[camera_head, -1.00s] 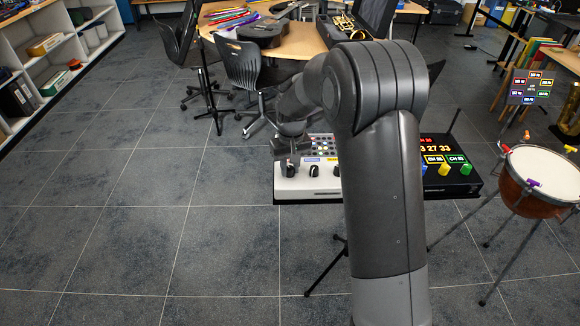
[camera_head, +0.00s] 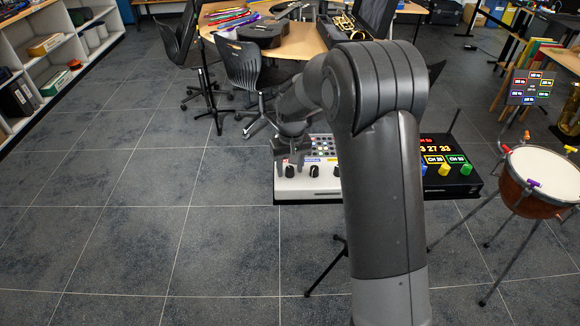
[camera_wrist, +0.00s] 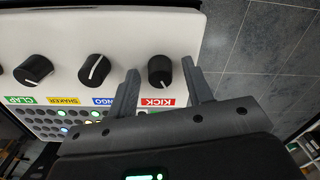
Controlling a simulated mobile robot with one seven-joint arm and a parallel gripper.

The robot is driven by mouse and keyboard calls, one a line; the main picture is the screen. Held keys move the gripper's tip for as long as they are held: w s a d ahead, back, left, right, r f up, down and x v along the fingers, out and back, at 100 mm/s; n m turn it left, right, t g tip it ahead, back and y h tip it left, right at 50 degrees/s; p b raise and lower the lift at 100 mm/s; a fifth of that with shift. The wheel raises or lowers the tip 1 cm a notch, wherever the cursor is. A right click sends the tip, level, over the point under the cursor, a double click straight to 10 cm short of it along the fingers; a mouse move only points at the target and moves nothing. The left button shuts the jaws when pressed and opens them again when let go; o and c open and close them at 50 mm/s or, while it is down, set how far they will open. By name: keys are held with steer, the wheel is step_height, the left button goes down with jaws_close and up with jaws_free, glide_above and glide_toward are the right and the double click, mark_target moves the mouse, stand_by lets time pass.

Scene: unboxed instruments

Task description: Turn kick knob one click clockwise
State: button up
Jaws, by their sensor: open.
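The kick knob (camera_wrist: 160,71) is black and round with a white pointer line, beside the red KICK label (camera_wrist: 158,102) at the right of the knob row in the wrist view. My gripper (camera_wrist: 161,69) is open, with one finger on each side of the knob. Small gaps seem to show between fingers and knob; I cannot tell whether either touches. In the head view, my gripper (camera_head: 289,166) is over the left end of the white drum machine (camera_head: 312,195), partly covering the knob and label there.
The BONGO knob (camera_wrist: 94,69) and another black knob (camera_wrist: 33,70) stand in the same row in the wrist view. A black panel (camera_head: 463,187) with colored knobs adjoins on the right. A drum (camera_head: 541,178) stands further right. Floor is clear to the left.

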mark_target(291, 168)
steer(key=shift+r, duration=0.1)
step_height(291, 168, up, 11)
steer(key=shift+d+f, duration=0.15)
steer(key=shift+f, duration=0.05)
stand_by(0.5)
